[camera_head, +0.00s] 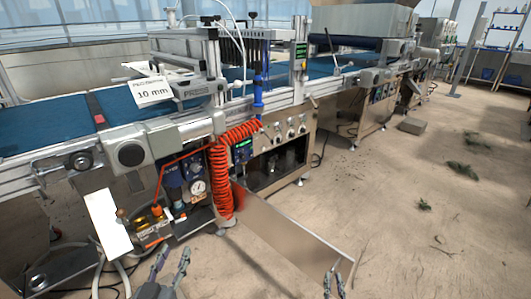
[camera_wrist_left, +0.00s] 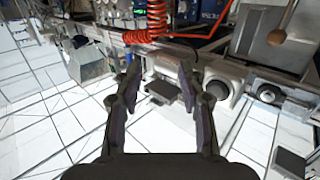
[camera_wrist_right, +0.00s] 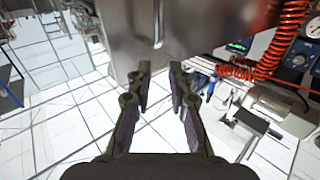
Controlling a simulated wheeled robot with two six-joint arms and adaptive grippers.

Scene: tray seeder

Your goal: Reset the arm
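My left gripper (camera_head: 170,265) shows at the bottom of the head view, in front of the tray seeder machine (camera_head: 130,150). In the left wrist view its two fingers (camera_wrist_left: 157,80) stand apart with nothing between them. My right gripper (camera_head: 334,285) shows only by its fingertips at the bottom edge of the head view, near the lower end of a metal panel. In the right wrist view its fingers (camera_wrist_right: 160,80) are parted and empty, with a metal surface close beyond them. Neither gripper visibly touches anything.
A coiled red hose (camera_head: 220,180) hangs on the machine front. A tilted metal panel (camera_head: 290,240) sticks out low towards me. A blue conveyor belt (camera_head: 50,135) runs along the top. A grey block (camera_head: 412,126) lies on the floor (camera_head: 420,230), which is mostly clear at the right.

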